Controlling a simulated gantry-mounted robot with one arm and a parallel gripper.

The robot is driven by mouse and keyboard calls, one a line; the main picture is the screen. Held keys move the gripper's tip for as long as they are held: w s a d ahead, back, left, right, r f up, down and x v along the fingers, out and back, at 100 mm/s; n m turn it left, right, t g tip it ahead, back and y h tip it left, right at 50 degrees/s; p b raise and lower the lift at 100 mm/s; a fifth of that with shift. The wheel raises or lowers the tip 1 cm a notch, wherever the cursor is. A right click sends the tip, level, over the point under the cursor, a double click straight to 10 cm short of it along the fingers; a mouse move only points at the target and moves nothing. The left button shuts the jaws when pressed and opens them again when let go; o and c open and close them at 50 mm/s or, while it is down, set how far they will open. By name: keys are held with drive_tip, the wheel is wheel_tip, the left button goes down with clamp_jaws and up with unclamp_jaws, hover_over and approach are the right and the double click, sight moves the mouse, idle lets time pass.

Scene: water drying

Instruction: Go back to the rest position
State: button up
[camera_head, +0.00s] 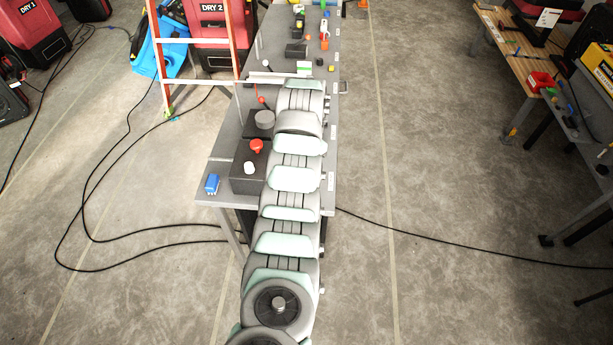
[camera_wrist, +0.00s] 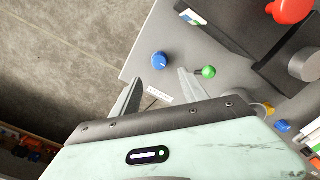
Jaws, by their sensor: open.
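My gripper (camera_wrist: 158,92) shows in the wrist view with its two grey fingers spread apart. Nothing is between the fingertips. They are over the edge of a grey table (camera_wrist: 140,45), with bare floor to the left. A blue knob (camera_wrist: 160,60) and a green knob (camera_wrist: 208,71) lie close beyond the fingertips. In the head view, my segmented arm stretches along the table (camera_head: 222,165) and hides much of its middle. My gripper cannot be made out there.
In the head view, a dark box (camera_head: 248,180), a red knob (camera_head: 257,146) and a blue block (camera_head: 212,183) stand at the table's near end. An orange ladder (camera_head: 240,45) stands left of the table. Open floor (camera_head: 450,200) lies to the right, before a workbench (camera_head: 530,50).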

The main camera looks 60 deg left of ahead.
drive_tip(key=shift+r, duration=0.9)
drive_tip(key=shift+f, duration=0.1)
